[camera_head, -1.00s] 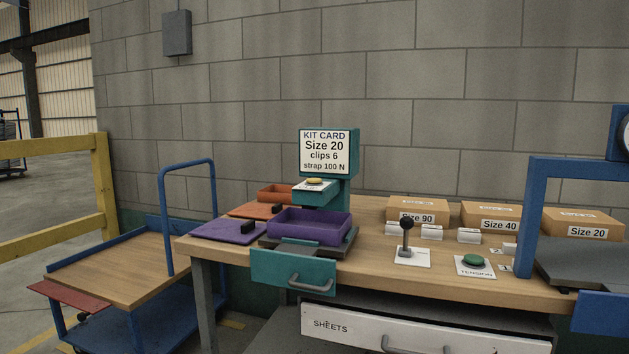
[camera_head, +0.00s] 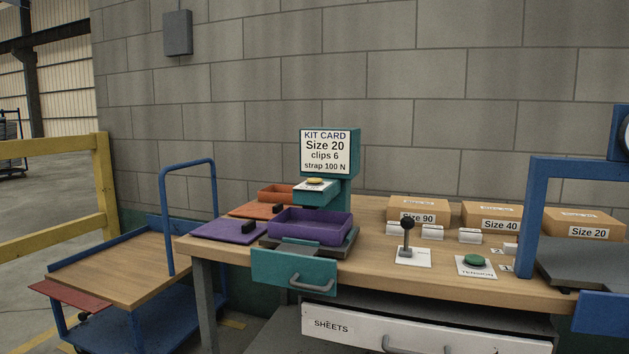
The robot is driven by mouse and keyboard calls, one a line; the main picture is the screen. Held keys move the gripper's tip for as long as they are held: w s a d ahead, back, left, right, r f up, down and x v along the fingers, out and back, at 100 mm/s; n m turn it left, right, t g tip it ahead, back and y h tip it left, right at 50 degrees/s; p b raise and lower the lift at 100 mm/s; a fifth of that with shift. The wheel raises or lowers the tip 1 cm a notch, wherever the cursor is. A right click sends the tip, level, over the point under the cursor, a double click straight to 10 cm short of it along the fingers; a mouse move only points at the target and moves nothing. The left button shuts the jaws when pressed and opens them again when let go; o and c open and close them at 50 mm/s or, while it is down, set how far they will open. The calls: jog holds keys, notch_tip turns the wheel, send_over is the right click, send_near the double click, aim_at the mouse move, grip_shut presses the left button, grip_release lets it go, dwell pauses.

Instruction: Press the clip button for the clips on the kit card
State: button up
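The kit card (camera_head: 325,151) reads "Size 20, clips 6, strap 100 N" and is mounted on the teal dispenser (camera_head: 345,190) standing on the bench. A yellow button (camera_head: 315,181) sits on a white plate on the dispenser's ledge, below the card; the plate's lettering is too small to read. A purple open tray (camera_head: 308,231) rests on a dark base below the ledge. No clips can be made out inside the tray. My gripper is not in view.
On the bench (camera_head: 370,255) are a black-knobbed lever (camera_head: 407,238), a green TENSION button (camera_head: 474,261), and boxes marked Size 90 (camera_head: 418,211), Size 40 (camera_head: 491,216) and Size 20 (camera_head: 583,224). A teal drawer (camera_head: 292,273) juts from the front. A blue cart (camera_head: 135,270) stands left.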

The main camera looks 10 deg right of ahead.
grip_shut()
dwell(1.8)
